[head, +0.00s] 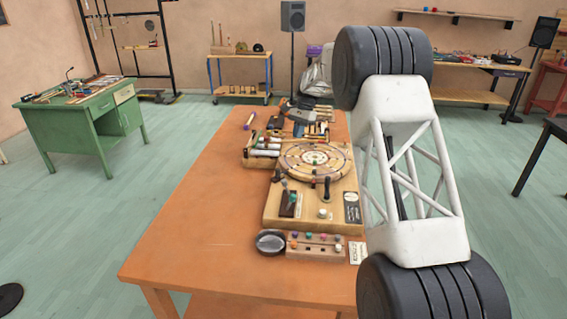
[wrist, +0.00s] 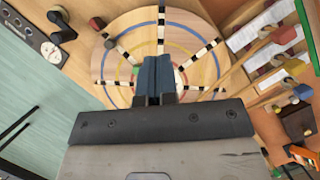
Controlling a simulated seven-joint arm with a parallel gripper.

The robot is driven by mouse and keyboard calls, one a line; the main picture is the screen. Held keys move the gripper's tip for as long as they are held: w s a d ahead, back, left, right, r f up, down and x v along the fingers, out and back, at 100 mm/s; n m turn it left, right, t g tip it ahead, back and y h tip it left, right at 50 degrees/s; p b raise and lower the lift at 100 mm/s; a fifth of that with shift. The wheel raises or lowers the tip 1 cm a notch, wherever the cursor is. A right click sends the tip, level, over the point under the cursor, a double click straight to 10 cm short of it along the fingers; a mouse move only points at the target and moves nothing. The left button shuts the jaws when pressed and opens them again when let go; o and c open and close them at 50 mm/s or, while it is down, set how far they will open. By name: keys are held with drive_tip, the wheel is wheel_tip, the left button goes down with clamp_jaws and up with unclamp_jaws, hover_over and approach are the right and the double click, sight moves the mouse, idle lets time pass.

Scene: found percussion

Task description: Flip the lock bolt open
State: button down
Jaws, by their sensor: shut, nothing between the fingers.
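A round wooden disc with coloured rings and dark-and-light spokes (head: 316,158) lies on a wooden board (head: 275,212); it also fills the wrist view (wrist: 125,47). A dark upright lever (head: 327,188) stands at the disc's near edge. A dark block with a greenish knob (head: 288,203) is left of it. I cannot tell which of these is the lock bolt. My gripper (wrist: 154,97) is shut and empty above the disc, apart from these fittings.
A rack of cylinders (head: 263,150) borders the disc on the left. A magnifier (head: 270,242) and a strip with coloured knobs (head: 315,246) lie in front of the board. The orange table (head: 190,235) is clear at left. My white arm link covers the right side.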

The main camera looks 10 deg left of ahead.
drive_tip(key=shift+w+a+f, duration=0.35)
drive_tip(key=shift+w+f, duration=0.1)
drive_tip(key=shift+f, duration=0.2)
drive_tip(key=x, duration=1)
drive_tip(key=shift+s, duration=0.15)
drive_tip(key=shift+s+a, duration=0.6)
drive_tip(key=shift+s, duration=0.25)
drive_tip(key=shift+s+a, duration=0.55)
drive_tip(key=shift+s, duration=0.25)
drive_tip(key=shift+a, duration=0.1)
